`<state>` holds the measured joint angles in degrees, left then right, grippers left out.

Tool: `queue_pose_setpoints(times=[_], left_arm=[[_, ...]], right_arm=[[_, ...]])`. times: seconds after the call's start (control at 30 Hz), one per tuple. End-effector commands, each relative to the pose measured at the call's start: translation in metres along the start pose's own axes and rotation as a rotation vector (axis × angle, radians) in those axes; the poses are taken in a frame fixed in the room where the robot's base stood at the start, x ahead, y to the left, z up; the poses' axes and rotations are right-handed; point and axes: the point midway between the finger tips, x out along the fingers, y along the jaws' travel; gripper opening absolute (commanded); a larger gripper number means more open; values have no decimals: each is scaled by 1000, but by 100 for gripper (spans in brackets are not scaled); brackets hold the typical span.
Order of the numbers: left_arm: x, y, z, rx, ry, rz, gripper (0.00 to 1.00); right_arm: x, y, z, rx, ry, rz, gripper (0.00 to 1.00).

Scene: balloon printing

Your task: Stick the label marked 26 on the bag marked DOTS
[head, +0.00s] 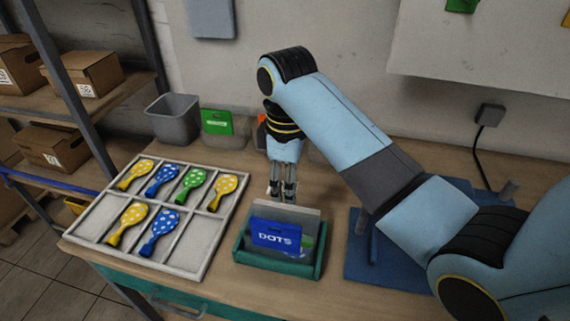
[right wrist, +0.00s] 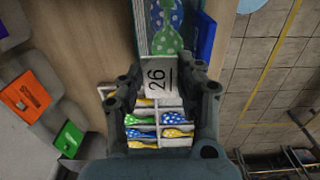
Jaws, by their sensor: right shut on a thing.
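My right gripper (head: 283,193) is shut on a white label marked 26 (right wrist: 158,76), which shows upright between its fingers in the right wrist view. In the head view the label is a small pale patch at the fingertips. The bag marked DOTS (head: 276,235), with a blue header card, stands in a green holder (head: 268,267) at the table's front. The gripper is just behind and above the bag, apart from it as far as I can tell. In the right wrist view the bag shows dotted balloons, green and blue (right wrist: 167,38). My left gripper is not in view.
A white divided tray (head: 187,265) with several dotted balloons lies left of the holder. A grey bin (head: 174,121) and containers with a green card (head: 217,122) and an orange card stand at the back. A blue mat (head: 385,262) lies to the right, under my right arm.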

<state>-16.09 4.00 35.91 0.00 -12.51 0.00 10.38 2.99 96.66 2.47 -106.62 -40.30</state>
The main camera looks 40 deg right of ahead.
Motion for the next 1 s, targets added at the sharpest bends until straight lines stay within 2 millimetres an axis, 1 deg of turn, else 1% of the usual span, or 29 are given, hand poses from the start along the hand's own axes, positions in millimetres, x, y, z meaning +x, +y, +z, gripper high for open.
queue_pose_setpoints(times=[0.2,0.3,0.37,0.47,0.6,0.7,0.83,1.0], left_arm=[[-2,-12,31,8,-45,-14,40],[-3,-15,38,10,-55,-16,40],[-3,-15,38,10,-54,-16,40],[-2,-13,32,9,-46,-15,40],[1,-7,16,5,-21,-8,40],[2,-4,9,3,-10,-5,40],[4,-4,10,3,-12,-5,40],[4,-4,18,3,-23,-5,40]], right_arm=[[16,-1,0,0,-2,-2,25],[26,-1,0,0,-2,-2,25],[33,-1,0,0,-2,-2,25],[44,-1,0,0,-2,-2,25],[59,-1,0,0,-1,-1,25],[68,-1,0,0,-2,-1,25],[76,-1,0,0,-1,-1,25],[80,-1,0,0,0,0,25]])
